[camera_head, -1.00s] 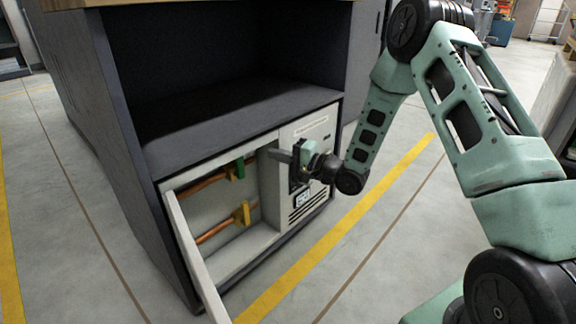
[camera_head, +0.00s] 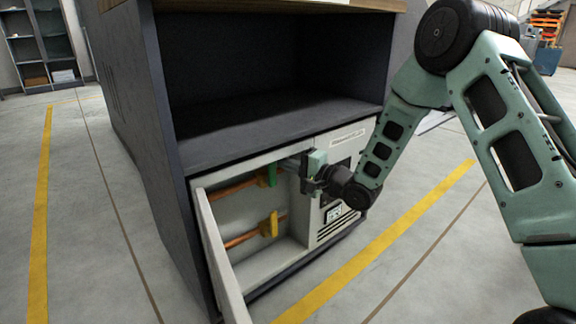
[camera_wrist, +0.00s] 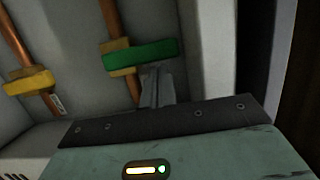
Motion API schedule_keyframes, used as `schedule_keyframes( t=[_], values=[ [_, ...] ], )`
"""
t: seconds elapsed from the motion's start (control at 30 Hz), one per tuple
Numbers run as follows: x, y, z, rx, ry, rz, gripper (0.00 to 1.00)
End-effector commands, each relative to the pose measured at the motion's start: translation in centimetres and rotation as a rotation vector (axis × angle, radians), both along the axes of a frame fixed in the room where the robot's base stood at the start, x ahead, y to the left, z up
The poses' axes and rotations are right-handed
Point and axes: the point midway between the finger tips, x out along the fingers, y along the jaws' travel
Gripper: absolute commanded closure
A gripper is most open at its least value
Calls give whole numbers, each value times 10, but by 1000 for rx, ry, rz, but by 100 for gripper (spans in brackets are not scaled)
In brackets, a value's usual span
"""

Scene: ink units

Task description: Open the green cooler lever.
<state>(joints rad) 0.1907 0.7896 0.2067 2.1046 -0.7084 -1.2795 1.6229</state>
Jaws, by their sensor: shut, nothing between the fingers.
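The green lever (camera_head: 272,175) sits on the upper copper pipe inside the open compartment of the white unit. In the wrist view the green lever (camera_wrist: 140,54) lies across its pipe, just beyond my fingertips. My gripper (camera_head: 290,162) reaches into the compartment from the right, its fingers pointing left at the lever. In the wrist view my gripper (camera_wrist: 156,72) has its fingers together, with nothing between them. The tips are at or very near the lever's lower edge; I cannot tell whether they touch it.
A yellow lever (camera_head: 268,226) sits on the lower pipe, and it also shows in the wrist view (camera_wrist: 30,82). The compartment's white door (camera_head: 221,262) hangs open at the left. The dark cabinet shelf (camera_head: 265,130) is above. Open floor lies in front.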

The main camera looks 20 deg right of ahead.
Motion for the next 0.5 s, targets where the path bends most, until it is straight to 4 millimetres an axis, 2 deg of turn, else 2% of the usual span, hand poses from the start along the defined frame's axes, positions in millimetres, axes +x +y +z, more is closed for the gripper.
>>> schedule_keyframes(
  t=[0.5],
  values=[
    [-2,5,4,-76,-32,1,100]
  ],
)
